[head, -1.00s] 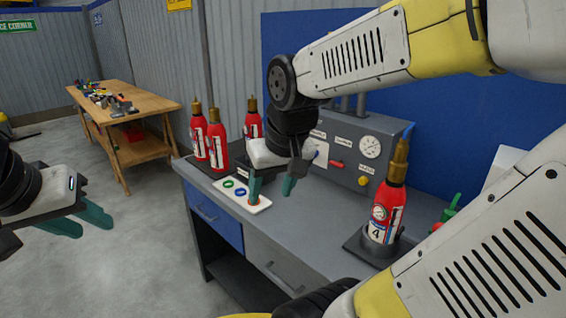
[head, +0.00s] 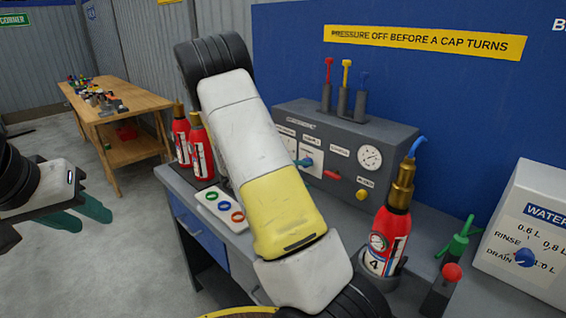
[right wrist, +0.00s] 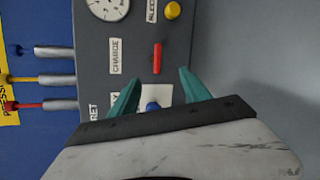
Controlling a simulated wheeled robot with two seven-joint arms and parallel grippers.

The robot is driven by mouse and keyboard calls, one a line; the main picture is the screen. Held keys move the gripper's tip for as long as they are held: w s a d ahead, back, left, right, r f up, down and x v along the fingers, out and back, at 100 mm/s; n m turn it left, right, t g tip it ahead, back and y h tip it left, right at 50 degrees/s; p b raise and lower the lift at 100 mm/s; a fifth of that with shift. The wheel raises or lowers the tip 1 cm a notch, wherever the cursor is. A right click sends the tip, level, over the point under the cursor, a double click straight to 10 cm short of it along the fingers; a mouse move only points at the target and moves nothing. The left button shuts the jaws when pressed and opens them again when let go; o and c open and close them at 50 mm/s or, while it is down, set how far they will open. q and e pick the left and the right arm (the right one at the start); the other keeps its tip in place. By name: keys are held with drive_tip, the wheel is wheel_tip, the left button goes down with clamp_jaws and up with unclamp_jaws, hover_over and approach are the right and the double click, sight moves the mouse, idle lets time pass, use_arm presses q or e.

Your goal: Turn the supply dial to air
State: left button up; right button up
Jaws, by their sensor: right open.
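The supply dial (head: 307,162) is a small blue knob on a white plate on the grey panel's front in the head view. In the right wrist view the blue knob (right wrist: 152,106) shows low between the fingers of my right gripper (right wrist: 160,78), partly hidden by the gripper body. The right gripper is open, its two teal fingers either side of the dial; I cannot tell whether they touch it. My forearm mostly hides that gripper in the head view. The dial's pointer setting is not readable. My left gripper (head: 82,215) is open and empty at the far left, over the floor.
The grey panel (head: 345,135) also carries a red lever (right wrist: 157,58), a gauge (head: 370,157) and a yellow button (head: 362,194). Red extinguisher 4 (head: 390,235) stands in front at right. A tray with coloured rings (head: 220,206) lies on the bench at left.

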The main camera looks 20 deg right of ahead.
drive_tip(key=w+a+f+n+t+h, duration=0.25)
drive_tip(key=w+n+t, duration=0.25)
drive_tip(key=w, duration=0.3)
drive_tip(key=x, duration=0.8)
drive_tip(key=shift+d+f, duration=0.2)
drive_tip(key=shift+f, duration=0.05)
drive_tip(key=shift+w, duration=0.15)
clamp_jaws()
